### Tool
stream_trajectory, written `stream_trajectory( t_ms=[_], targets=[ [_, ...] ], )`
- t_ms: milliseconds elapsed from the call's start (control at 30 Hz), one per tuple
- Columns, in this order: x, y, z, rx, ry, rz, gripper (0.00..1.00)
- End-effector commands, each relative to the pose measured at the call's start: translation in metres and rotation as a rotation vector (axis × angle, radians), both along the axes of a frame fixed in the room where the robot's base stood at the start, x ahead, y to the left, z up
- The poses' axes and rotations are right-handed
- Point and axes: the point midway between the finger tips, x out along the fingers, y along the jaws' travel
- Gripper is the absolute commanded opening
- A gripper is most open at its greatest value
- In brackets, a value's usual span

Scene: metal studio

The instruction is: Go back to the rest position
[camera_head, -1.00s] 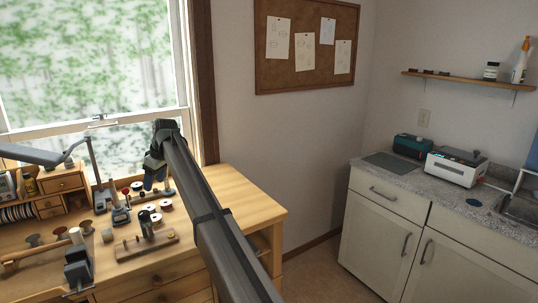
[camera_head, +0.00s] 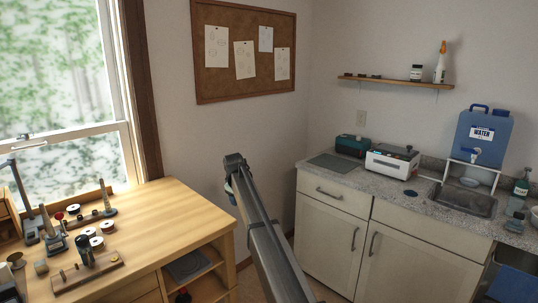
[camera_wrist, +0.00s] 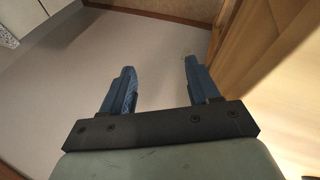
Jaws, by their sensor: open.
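My gripper (camera_wrist: 158,85) shows in the wrist view with its two blue fingers spread apart. Nothing is between them, and the floor lies beyond. In the head view my arm reaches up from the bottom centre, and the gripper (camera_head: 230,188) is mostly hidden behind the arm's end. It appears beside the right end of the wooden workbench (camera_head: 185,205), over the gap between the bench and the cabinets.
The bench holds spools, small tools and a lamp at left. White cabinets (camera_head: 330,225) with a granite counter stand at right, bearing a white machine (camera_head: 392,162), a sink (camera_head: 465,200) and a blue water container (camera_head: 482,138). The floor (camera_wrist: 150,50) between looks clear.

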Motion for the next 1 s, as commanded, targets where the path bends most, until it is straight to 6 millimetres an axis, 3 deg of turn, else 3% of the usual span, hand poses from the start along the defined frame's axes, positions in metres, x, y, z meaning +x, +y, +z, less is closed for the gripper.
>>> stream_trajectory(
  t_ms=[33, 100, 267, 500, 800, 1000],
  targets=[
    [-0.006, -0.028, -0.025, -0.012, 0.011, -0.032, 0.6],
    [-0.016, -0.051, -0.061, -0.016, 0.035, -0.067, 0.6],
    [-0.051, -0.084, -0.142, -0.009, 0.109, -0.139, 0.6],
    [-0.118, -0.128, -0.25, 0.003, 0.226, -0.247, 0.6],
    [-0.219, -0.179, -0.363, 0.011, 0.367, -0.391, 0.6],
    [-0.296, -0.21, -0.423, 0.011, 0.458, -0.491, 0.6]
  ],
)
